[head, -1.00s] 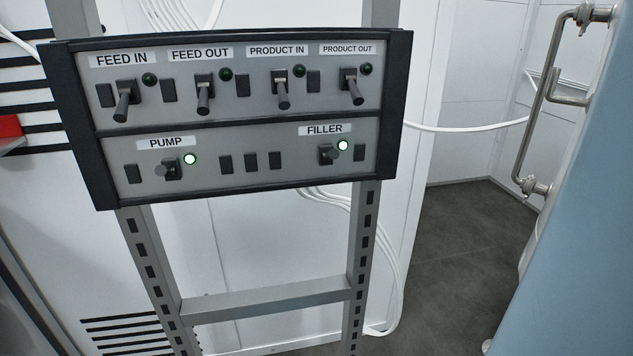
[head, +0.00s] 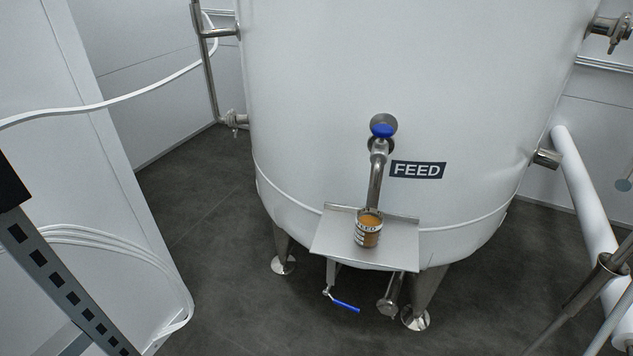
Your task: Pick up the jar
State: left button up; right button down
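The jar (head: 368,236) is small, with a dark and white label and orange-brown contents at its open top. It stands upright on a small metal shelf (head: 330,240) fixed to the front of the white tank. The metal spout (head: 375,185) with a blue knob ends just above the jar. Neither of my grippers shows in the head view.
The large white tank (head: 310,110) carries a FEED label (head: 417,170) and stands on metal legs. A blue-handled valve (head: 345,306) hangs below the shelf. The control panel's frame (head: 50,270) is at left. White pipes (head: 585,200) are at right. Dark floor (head: 225,310) lies open in front.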

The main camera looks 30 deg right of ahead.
aim_at(369, 219)
jog(key=z, duration=1.3)
